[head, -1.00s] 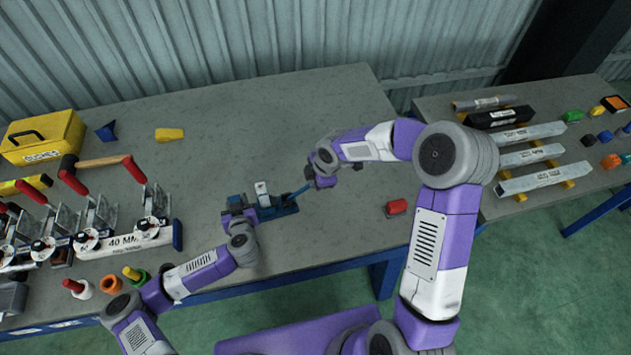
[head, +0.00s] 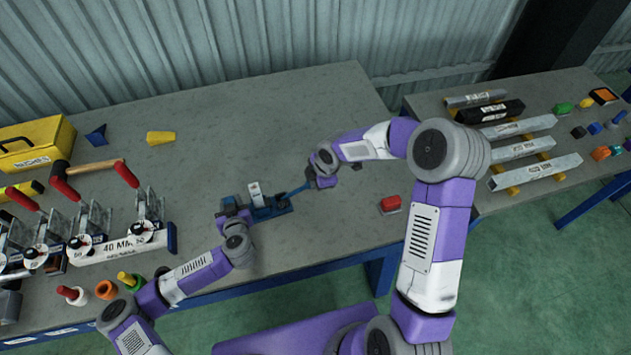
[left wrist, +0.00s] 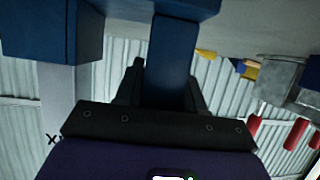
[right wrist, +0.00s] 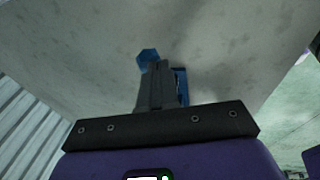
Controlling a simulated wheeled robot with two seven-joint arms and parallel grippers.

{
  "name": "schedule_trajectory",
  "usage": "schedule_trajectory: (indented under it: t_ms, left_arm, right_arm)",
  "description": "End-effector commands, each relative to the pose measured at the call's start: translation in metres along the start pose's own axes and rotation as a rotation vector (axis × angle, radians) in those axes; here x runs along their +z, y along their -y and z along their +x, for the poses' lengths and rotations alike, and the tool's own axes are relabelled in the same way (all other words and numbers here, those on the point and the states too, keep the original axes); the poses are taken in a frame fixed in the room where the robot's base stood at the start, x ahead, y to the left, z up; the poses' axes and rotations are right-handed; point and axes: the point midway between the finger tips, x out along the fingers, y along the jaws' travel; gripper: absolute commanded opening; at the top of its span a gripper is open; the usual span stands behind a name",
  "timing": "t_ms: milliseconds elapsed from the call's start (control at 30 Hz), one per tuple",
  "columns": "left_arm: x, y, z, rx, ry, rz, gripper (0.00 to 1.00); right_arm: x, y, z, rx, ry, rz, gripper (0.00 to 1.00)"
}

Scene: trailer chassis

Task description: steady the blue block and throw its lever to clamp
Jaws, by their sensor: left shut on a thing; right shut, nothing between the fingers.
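The blue block (head: 272,209) lies near the front edge of the grey table, with a pale labelled piece (head: 254,194) standing at it. Its blue lever (head: 298,190) slants out to the right. My left gripper (head: 232,214) is at the block's left end, and in the left wrist view its fingers are shut on a blue upright part (left wrist: 172,62) of the block. My right gripper (head: 312,182) is at the lever's outer end. In the right wrist view its fingers (right wrist: 160,88) are shut together and empty, with blue showing beside them and at their tips. Contact there is unclear.
Toggle clamps with red handles (head: 126,173) and a 40 mm bar (head: 120,244) stand at the left. A yellow box (head: 35,143) is behind them. A red block (head: 391,204) lies right of my right gripper. The table's middle and back are mostly clear.

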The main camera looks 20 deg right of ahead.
Motion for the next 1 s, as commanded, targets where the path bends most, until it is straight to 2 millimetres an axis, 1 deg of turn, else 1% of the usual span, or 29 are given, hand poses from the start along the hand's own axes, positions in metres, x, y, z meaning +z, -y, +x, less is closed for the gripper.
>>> schedule_trajectory:
  t_ms: [200,333,433,533,667,800,900,1000]
  left_arm:
    - [0.0,0.0,0.0,-0.001,0.001,0.001,0.0]
    - [0.0,0.0,0.0,-0.001,0.001,0.0,0.0]
    - [0.0,0.0,0.0,-0.001,0.001,0.0,0.0]
    - [0.0,0.0,0.0,-0.001,0.001,0.0,0.0]
    - [0.0,0.0,0.0,-0.001,0.001,0.0,0.0]
    - [0.0,0.0,0.0,-0.001,0.001,0.0,0.0]
    - [0.0,0.0,0.0,-0.001,0.001,0.0,0.0]
    - [0.0,0.0,0.0,-0.001,0.001,0.0,0.0]
  right_arm:
    - [-0.001,-0.003,-0.01,0.003,0.0,0.002,0.0]
    - [-0.002,-0.003,-0.013,0.001,0.0,0.001,0.0]
    - [-0.004,-0.001,-0.017,0.001,0.0,0.0,0.0]
    - [-0.007,0.005,-0.027,0.003,0.0,-0.001,0.0]
    - [-0.014,0.018,-0.047,0.004,0.0,-0.001,0.0]
    - [-0.005,0.017,-0.081,0.008,0.002,0.006,0.0]
    - [-0.001,0.017,-0.102,0.008,0.002,0.005,0.0]
    - [0.002,0.018,-0.12,0.005,0.001,0.003,0.0]
